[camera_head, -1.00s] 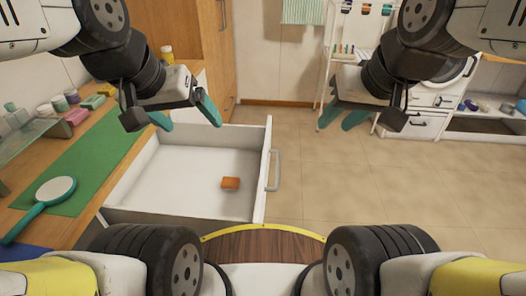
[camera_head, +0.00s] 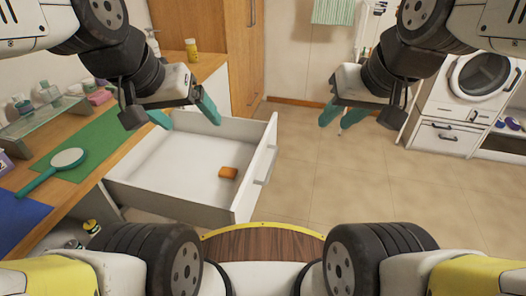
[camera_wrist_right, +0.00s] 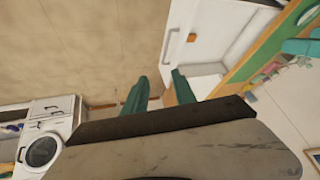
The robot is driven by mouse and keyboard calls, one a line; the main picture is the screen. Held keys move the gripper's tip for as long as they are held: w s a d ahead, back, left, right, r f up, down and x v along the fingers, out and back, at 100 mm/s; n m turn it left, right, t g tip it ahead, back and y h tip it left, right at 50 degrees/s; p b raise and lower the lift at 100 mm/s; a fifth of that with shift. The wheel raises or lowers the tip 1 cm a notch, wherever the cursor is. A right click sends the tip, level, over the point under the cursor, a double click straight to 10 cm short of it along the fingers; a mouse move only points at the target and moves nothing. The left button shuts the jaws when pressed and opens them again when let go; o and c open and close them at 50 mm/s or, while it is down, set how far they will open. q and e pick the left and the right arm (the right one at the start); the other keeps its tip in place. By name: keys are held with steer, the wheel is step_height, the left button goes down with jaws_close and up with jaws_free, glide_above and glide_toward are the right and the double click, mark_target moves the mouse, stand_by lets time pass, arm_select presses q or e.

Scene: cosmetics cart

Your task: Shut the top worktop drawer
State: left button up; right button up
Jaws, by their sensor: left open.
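The white worktop drawer (camera_head: 165,190) is pulled far out from the worktop in the head view, with its front panel on the right and a grey handle (camera_head: 265,165) outside it. A small orange block (camera_head: 228,173) lies inside. My left gripper (camera_head: 188,118) is open and empty; in the picture it overlaps the drawer's far edge. My right gripper (camera_head: 340,118) is open and empty, to the right of the drawer over the floor. Its two parted teal fingers (camera_wrist_right: 158,95) show in the right wrist view, where the drawer front (camera_wrist_right: 195,35) is beyond them. Neither gripper visibly touches the drawer.
The wooden worktop (camera_head: 105,170) at left holds a green mat, a hand mirror (camera_head: 55,170) and a shelf of bottles. A tall wooden cabinet (camera_head: 215,45) stands behind. A white washing machine (camera_head: 475,85) is at right. The tiled floor right of the drawer is clear.

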steer(key=shift+w+f, duration=0.1)
steer(key=shift+w, duration=0.05)
steer(key=c, duration=0.4)
steer(key=w+f+m+g, duration=0.1)
steer(key=w+f, duration=0.1)
steer(key=w+f+m+g, duration=0.1)
steer(key=w+f+g, duration=0.1)
steer(key=f, duration=0.1)
steer(key=w+f+m+g+y, duration=0.1)
steer(key=w+f, duration=0.1)
steer(key=shift+w+f+m, duration=0.15)
steer(key=shift+f+m, duration=0.05)
steer(key=shift+m, duration=0.1)
jaws_close()
steer(key=w+f+m+t+y, duration=0.1)
steer(key=w+f+m+y, duration=0.35)
steer(key=f, duration=0.65)
steer(key=w+f+m+y, duration=0.2)
steer(key=f+m+y, duration=0.4)
steer(key=f, duration=0.5)
steer(key=w+f+m+t+y, duration=0.1)
steer(key=w+f+m+y, duration=0.25)
steer(key=f+m, duration=0.55)
steer(key=w+a+f, duration=0.1)
steer(key=a, duration=0.6)
steer(key=w+a+f+n, duration=0.1)
steer(key=w+a, duration=0.1)
steer(key=a, duration=0.4)
steer(key=shift+a+f, duration=0.35)
steer(key=shift+f, duration=0.05)
